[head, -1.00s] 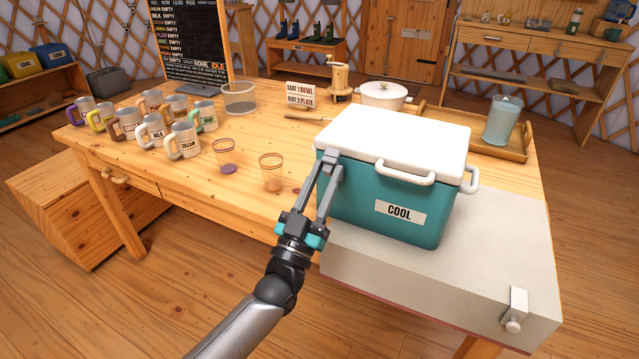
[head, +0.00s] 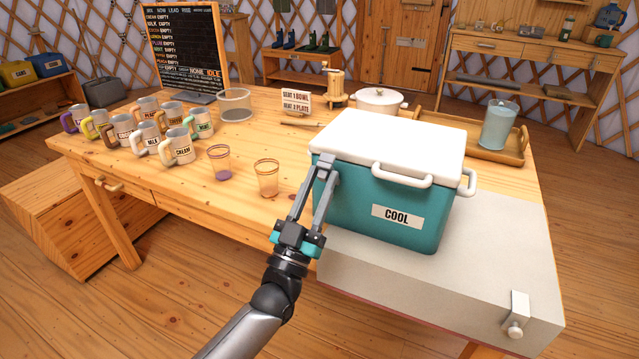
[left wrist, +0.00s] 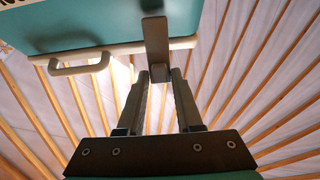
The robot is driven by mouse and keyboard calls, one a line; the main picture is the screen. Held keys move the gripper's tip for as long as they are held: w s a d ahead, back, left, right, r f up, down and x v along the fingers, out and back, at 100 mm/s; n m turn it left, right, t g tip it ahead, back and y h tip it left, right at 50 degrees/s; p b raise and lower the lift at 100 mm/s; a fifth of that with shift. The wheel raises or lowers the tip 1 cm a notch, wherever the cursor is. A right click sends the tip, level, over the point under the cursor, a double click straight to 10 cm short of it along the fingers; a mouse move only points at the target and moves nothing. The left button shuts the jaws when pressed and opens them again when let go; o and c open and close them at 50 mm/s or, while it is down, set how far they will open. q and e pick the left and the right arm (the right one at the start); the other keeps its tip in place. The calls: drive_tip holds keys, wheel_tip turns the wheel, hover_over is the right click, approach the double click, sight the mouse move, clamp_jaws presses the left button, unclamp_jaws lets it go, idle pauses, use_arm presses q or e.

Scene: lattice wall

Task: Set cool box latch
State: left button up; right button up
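The teal cool box (head: 385,219) stands at the table's near right, with its white lid (head: 393,140) down and its COOL label facing front. My left gripper (head: 324,182) is at this latch. In the left wrist view its two fingers (left wrist: 161,82) are apart, with the latch's lower end at their tips. Contact cannot be told. My right gripper is not in view.
A pale grey slab (head: 465,265) lies under and beside the box, with a small metal clamp (head: 516,315) at its near right corner. Two glasses (head: 267,179) and several labelled mugs (head: 178,147) stand left. A wooden tray (head: 505,155) with a jug is behind.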

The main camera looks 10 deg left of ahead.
use_arm(q)
drive_tip(key=shift+o, duration=1.3)
drive_tip(key=shift+s, duration=0.1)
drive_tip(key=shift+s+a+f, duration=0.1)
drive_tip(key=shift+s+f, duration=0.05)
drive_tip(key=shift+f, duration=0.1)
drive_tip(key=p+v, duration=0.1)
drive_tip(key=v, duration=1.3)
drive_tip(key=shift+s, duration=0.4)
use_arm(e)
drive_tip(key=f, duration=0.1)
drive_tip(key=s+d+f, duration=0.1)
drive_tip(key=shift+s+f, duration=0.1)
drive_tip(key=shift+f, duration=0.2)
use_arm(q)
drive_tip(key=shift+a+f, duration=0.1)
drive_tip(key=shift+c, duration=0.3)
